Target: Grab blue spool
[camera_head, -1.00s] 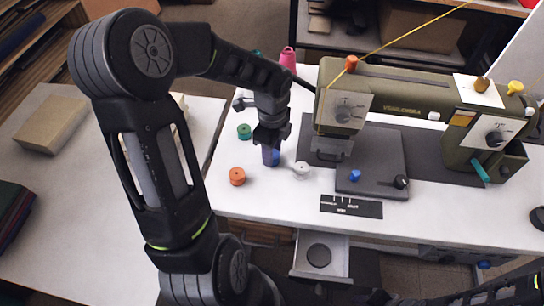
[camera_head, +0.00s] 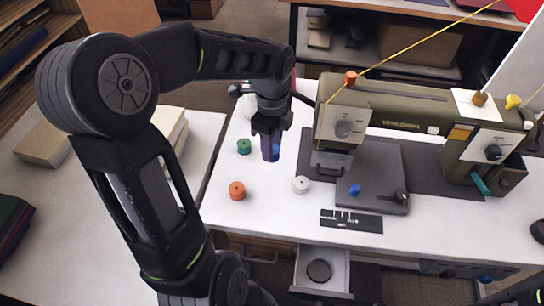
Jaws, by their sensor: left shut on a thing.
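A small blue piece (camera_head: 355,190) also lies on the dark base plate of the sewing machine. My right gripper does not show clearly; only a dark part of my arm is at the lower right edge.
A green spool (camera_head: 244,146), an orange spool (camera_head: 237,191) and a white spool (camera_head: 301,184) stand on the white table (camera_head: 224,219). The olive sewing machine (camera_head: 400,107) is to the right. An open drawer (camera_head: 336,266) juts out below the front edge.

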